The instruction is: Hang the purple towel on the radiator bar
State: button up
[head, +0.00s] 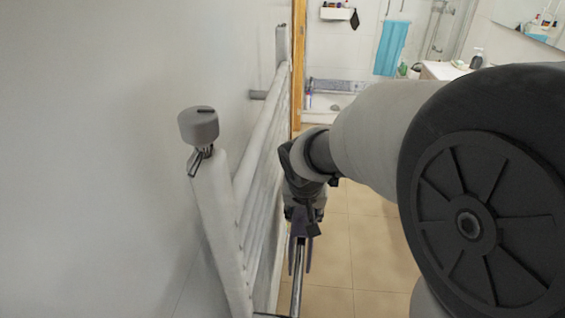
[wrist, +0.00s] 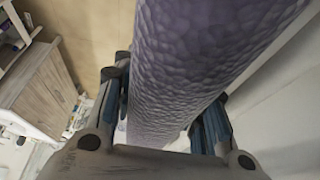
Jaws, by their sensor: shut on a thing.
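The purple towel (wrist: 195,60) has a bumpy weave and fills the middle of the wrist view, running between the two fingers of my gripper (wrist: 165,110). My gripper is shut on it. In the head view my gripper (head: 304,215) is beside the radiator, to its right, pointing down. Only thin purple strips of the towel (head: 309,254) show there, on both sides of the far end of a shiny metal radiator bar (head: 297,285). I cannot tell whether the towel rests on the bar. The white radiator (head: 215,215) stands along the left wall.
A grey valve knob (head: 198,126) tops the radiator's near post. Tiled floor (head: 365,240) is free to the right. A blue towel (head: 391,48) hangs farther back, near a washbasin (head: 443,71). The wrist view shows a wooden cabinet (wrist: 45,90) at left. My arm covers the right side.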

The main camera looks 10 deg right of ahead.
jog(key=shift+f, duration=0.35)
jog(key=o, duration=1.2)
jog(key=shift+o, duration=0.2)
